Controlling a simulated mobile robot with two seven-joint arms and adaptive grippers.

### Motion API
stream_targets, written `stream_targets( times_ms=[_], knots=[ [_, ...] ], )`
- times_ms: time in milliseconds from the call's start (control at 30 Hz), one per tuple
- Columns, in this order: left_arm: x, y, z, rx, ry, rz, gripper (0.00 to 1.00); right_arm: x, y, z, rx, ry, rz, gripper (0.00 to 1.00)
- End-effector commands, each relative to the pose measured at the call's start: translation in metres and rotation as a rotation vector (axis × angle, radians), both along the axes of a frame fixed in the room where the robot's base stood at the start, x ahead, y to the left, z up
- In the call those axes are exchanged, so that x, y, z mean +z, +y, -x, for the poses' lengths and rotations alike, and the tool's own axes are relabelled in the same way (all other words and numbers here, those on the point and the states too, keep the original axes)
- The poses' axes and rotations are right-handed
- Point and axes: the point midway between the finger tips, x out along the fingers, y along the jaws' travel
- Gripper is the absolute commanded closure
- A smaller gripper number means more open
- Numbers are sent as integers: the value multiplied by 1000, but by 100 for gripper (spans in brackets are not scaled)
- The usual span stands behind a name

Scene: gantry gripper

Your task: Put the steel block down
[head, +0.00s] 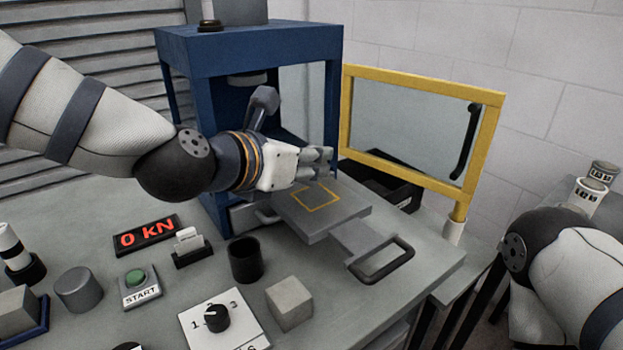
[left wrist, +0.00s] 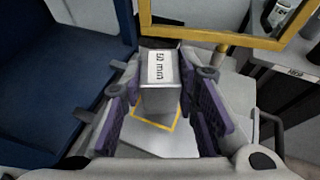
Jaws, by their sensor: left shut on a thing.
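My left gripper (head: 325,163) reaches in from the left and is shut on the steel block (left wrist: 158,92). In the left wrist view the block sits between the purple finger pads, its face marked with a "mm" label. In the head view the fingers largely hide it. Below is a grey sliding plate (head: 345,215) with a yellow square outline (head: 318,197); the outline (left wrist: 150,123) also shows under the block in the left wrist view. I cannot tell whether the block touches the plate. My right gripper is out of view.
A blue press frame (head: 250,45) stands behind. A yellow-framed guard door (head: 420,125) is open at the right. On the bench are a black cup (head: 246,260), a grey cube (head: 289,303), a START button (head: 137,283) and a "0 KN" display (head: 147,236).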

Motion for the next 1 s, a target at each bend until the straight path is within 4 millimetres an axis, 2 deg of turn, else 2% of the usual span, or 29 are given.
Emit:
stream_targets(
  times_ms=[133, 300, 700, 733, 800, 1000],
  knots=[
    [-16, -7, -14, 1, -5, 0, 100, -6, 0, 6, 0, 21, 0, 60],
    [-41, -6, -12, 1, -6, 2, 100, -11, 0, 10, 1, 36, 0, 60],
    [-43, -6, -12, 1, -11, 4, 100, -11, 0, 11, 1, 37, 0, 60],
    [-44, -6, -12, 1, -9, 3, 65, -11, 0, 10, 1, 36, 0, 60],
    [-43, -6, -12, 1, -9, 2, 52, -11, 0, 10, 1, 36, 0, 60],
    [-43, -6, -11, 1, -9, 2, 52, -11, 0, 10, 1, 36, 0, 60]
  ],
)
